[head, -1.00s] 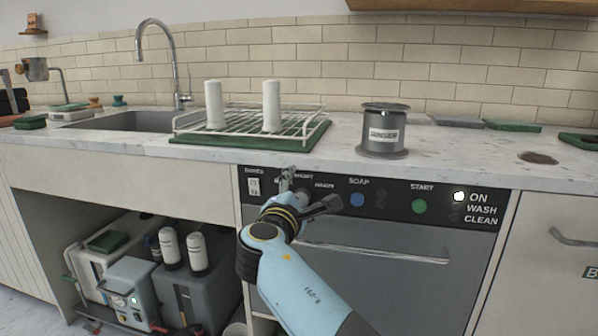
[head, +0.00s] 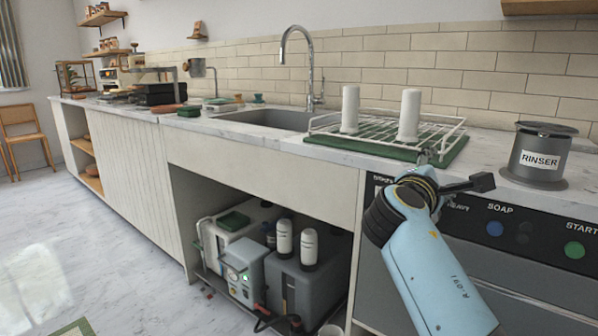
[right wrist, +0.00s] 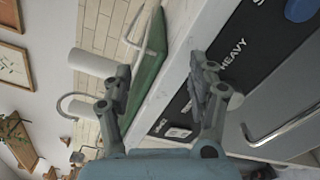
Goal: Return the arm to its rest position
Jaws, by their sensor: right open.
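My right arm (head: 425,270) reaches up from the lower right in the head view. Its gripper (head: 440,165) is in front of the counter edge, by the dishwasher's control panel (head: 510,225). In the right wrist view the gripper (right wrist: 160,85) has its two fingers apart with nothing between them. The panel with its HEAVY label and the green mat (right wrist: 150,75) show beyond the fingers. My left gripper is not in view.
A wire rack (head: 385,128) with two white cylinders stands on a green mat on the counter. A grey RINSER (head: 540,155) is to its right. Below the sink (head: 265,118), an open bay holds machines and bottles. Open floor (head: 90,240) lies at left.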

